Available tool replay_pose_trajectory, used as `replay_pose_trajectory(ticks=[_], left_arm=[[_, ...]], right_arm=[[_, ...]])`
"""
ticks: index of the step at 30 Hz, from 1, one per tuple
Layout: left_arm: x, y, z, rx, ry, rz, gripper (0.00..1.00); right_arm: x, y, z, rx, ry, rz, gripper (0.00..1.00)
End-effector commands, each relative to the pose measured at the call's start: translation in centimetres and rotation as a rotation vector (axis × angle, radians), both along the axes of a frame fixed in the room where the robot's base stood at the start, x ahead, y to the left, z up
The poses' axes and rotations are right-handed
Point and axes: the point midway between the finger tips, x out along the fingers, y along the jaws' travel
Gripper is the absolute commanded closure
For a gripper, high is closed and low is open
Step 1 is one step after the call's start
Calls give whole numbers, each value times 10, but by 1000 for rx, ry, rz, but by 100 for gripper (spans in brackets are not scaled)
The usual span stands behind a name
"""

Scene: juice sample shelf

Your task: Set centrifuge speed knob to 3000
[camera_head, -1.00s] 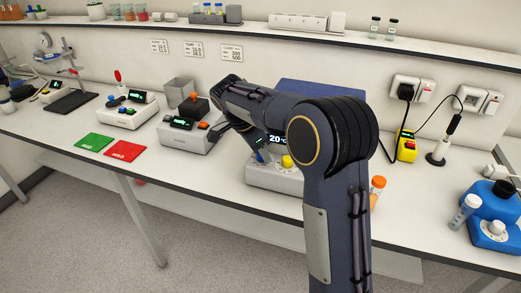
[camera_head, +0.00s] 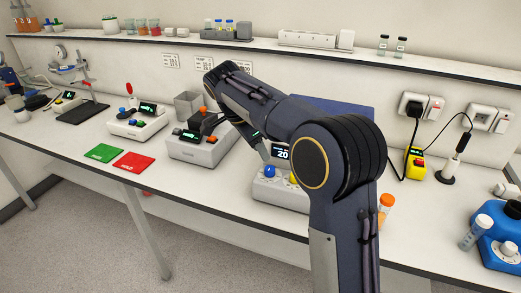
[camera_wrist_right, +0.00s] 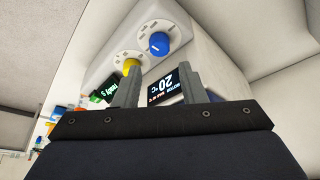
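The centrifuge (camera_head: 280,196) is a light grey unit with a dark blue lid behind, on the bench at centre. Its front has a blue knob (camera_head: 270,171), a yellow knob, mostly hidden by my arm, and a screen (camera_head: 281,153) showing 20. In the right wrist view the blue knob (camera_wrist_right: 159,43) and yellow knob (camera_wrist_right: 131,64) sit on pale dials, near the screen (camera_wrist_right: 167,88) reading 20 °C. My right gripper (camera_head: 264,152) is just above the blue knob; in the wrist view its fingers (camera_wrist_right: 162,85) are apart with nothing between them. My left gripper is out of view.
A grey device (camera_head: 197,150) with a black block stands left of the centrifuge. Green (camera_head: 104,153) and red (camera_head: 134,162) mats lie farther left. An orange-capped tube (camera_head: 386,208) and a blue device (camera_head: 497,235) are to the right. A shelf runs behind.

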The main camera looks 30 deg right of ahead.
Motion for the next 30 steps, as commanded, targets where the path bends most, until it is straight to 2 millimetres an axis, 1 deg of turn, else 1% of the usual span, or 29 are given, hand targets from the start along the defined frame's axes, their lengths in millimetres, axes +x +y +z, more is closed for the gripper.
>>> replay_pose_trajectory(ticks=[2, 5, 8, 9, 11, 12, 15, 18, 21, 24, 26, 30], left_arm=[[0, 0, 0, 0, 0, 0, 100], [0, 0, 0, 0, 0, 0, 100], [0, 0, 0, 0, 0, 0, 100], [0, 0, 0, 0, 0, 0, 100], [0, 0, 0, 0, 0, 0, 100], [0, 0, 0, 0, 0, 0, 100], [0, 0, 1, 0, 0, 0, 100], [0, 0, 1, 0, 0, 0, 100], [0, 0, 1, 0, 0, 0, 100], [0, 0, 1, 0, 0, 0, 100], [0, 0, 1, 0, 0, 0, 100], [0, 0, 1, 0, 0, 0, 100]], right_arm=[[-1, -5, -3, 25, 12, 53, 63], [-6, -16, -10, 90, 39, 225, 63], [-12, -28, -16, 160, 50, 498, 63], [-15, -31, -17, 178, 46, 622, 63], [-19, -35, -16, 184, 33, 808, 63], [-22, -36, -14, 179, 24, 928, 63], [-29, -37, -8, 133, 3, 1190, 63], [-34, -36, -2, 72, -7, 1385, 63], [-37, -35, 2, 22, -8, 1502, 63], [-37, -33, 1, 1, -5, 1554, 63], [-35, -33, -3, -3, -3, 1563, 63], [-28, -33, -22, 1, -1, 1563, 63]])
